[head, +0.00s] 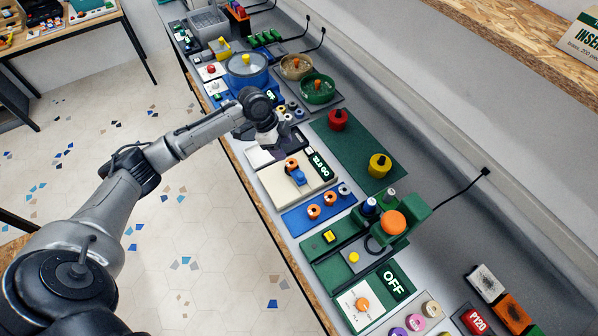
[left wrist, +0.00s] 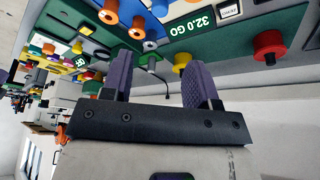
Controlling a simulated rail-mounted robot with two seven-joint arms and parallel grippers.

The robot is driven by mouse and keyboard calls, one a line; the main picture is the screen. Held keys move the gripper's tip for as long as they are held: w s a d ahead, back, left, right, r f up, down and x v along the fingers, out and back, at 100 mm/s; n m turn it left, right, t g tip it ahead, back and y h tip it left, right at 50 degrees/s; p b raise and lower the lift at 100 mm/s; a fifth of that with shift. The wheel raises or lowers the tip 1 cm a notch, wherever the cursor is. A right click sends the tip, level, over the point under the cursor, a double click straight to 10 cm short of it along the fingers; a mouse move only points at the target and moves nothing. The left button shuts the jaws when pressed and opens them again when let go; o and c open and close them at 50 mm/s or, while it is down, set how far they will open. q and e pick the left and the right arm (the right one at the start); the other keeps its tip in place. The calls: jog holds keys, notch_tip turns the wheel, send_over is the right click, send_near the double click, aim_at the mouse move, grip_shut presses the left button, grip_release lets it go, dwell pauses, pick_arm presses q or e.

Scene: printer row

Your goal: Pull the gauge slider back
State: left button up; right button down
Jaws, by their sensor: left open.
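The gauge is a cream plate (head: 280,186) with a dark display reading "32.0 GO" (head: 319,164). Its blue slider with an orange top (head: 296,173) sits on the plate. In the left wrist view the display (left wrist: 194,25) is at the top, and a blue part, seemingly the slider (left wrist: 160,7), is cut by the top edge. My left gripper (head: 268,142) is just beyond the slider in the head view, apart from it; its fingertips are hard to make out there. In the left wrist view its two purple fingers (left wrist: 162,85) are spread with nothing between them. My right gripper is not in view.
A blue tray with orange spools (head: 318,211) lies on the near side of the gauge. A green mat (head: 350,140) with a red knob (head: 338,120) and a yellow knob (head: 379,165) lies to its right. A green machine (head: 345,262) stands nearer. The floor at left is open.

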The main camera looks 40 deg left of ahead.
aim_at(300, 174)
pick_arm(q)
jog(key=x, duration=1.3)
jog(key=shift+d+f, duration=0.1)
jog(key=shift+f, duration=0.15)
grip_shut()
